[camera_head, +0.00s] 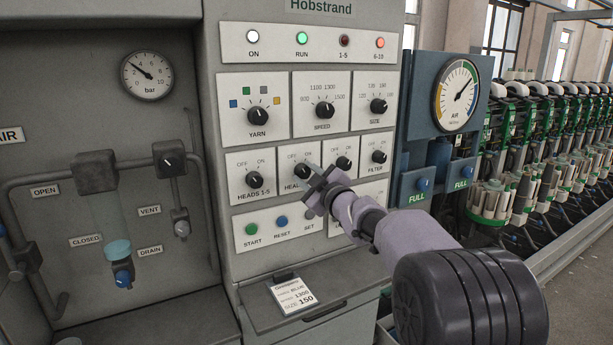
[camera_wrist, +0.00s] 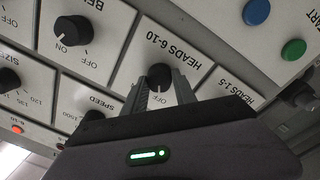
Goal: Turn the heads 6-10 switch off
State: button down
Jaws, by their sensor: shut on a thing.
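The heads 6-10 switch is a black round knob (camera_head: 302,170) on a white plate, second from the left in the third row of the control panel. In the wrist view the knob (camera_wrist: 159,74) sits between my two fingers, under its upside-down HEADS 6-10 label. My gripper (camera_head: 315,177) reaches the panel from the lower right and is shut on this knob; the fingers (camera_wrist: 160,88) also show in the wrist view. The gripper covers part of the label in the head view.
The heads 1-5 knob (camera_head: 254,179) is close on the left, the belt knob (camera_head: 343,164) close on the right. START (camera_head: 251,229) and RESET (camera_head: 281,222) buttons sit below. The 6-10 lamp (camera_head: 380,43) glows red-orange; the 1-5 lamp (camera_head: 344,40) is dark.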

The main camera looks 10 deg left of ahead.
jog(key=c, duration=1)
grip_release()
jog(key=p+v, duration=0.1)
jog(key=v, duration=1.6)
jog(key=shift+s, duration=0.2)
jog(key=shift+d+f, duration=0.1)
jog(key=shift+d, duration=0.05)
